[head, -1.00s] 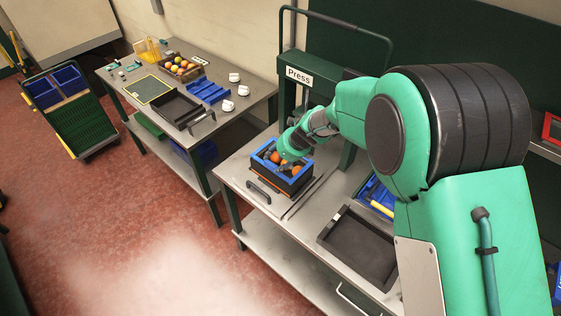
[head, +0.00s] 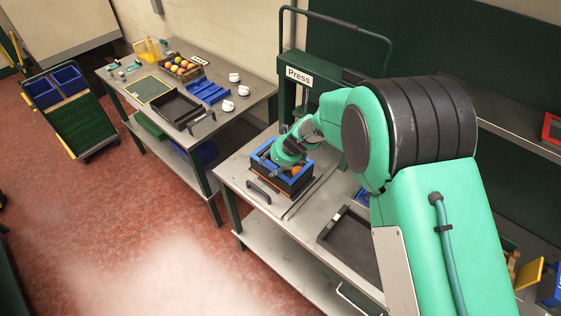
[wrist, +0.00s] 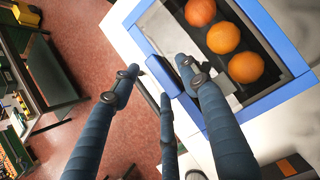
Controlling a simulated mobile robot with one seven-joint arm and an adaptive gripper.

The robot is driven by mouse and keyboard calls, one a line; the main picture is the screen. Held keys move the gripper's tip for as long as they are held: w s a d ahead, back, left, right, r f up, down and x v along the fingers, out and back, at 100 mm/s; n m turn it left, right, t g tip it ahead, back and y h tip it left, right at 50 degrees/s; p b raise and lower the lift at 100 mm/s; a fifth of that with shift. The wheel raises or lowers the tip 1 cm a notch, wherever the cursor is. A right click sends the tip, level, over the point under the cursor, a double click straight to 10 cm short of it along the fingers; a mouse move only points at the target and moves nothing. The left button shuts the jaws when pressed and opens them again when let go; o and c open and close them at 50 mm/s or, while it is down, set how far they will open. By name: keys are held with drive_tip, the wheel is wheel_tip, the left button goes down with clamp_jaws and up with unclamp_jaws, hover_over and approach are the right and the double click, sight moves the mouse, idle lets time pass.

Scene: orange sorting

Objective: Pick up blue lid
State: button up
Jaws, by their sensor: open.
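A blue rectangular frame (wrist: 272,22) rims the top of a dark box (head: 290,187) on the press table; I cannot tell whether this frame is the lid. Several oranges (wrist: 225,38) show inside it. A blue tab (wrist: 163,76) projects from the frame's near side. My gripper (head: 287,159) is over the box's left part in the head view. In the wrist view its fingers (wrist: 157,70) are spread and empty, and the tab appears between their tips. Contact cannot be told. My gripper hides part of the box in the head view.
The green press (head: 299,76) stands behind the box. A dark tray (head: 350,240) lies to the right on the same table (head: 235,172). A second table at the left holds a fruit crate (head: 181,66), blue parts (head: 207,91) and white cups. The red floor in front is clear.

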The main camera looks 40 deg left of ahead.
idle(0.3)
clamp_jaws()
drive_tip(key=shift+r, duration=0.75)
wheel_tip(320, 180, up, 2)
drive_tip(key=shift+r, duration=0.1)
drive_tip(key=s+d+r+b, duration=0.1)
drive_tip(key=s+d, duration=0.8)
drive_tip(key=d, duration=0.4)
drive_tip(key=shift+r+b, duration=0.2)
drive_tip(key=shift+b, duration=0.15)
drive_tip(key=shift+s, duration=0.1)
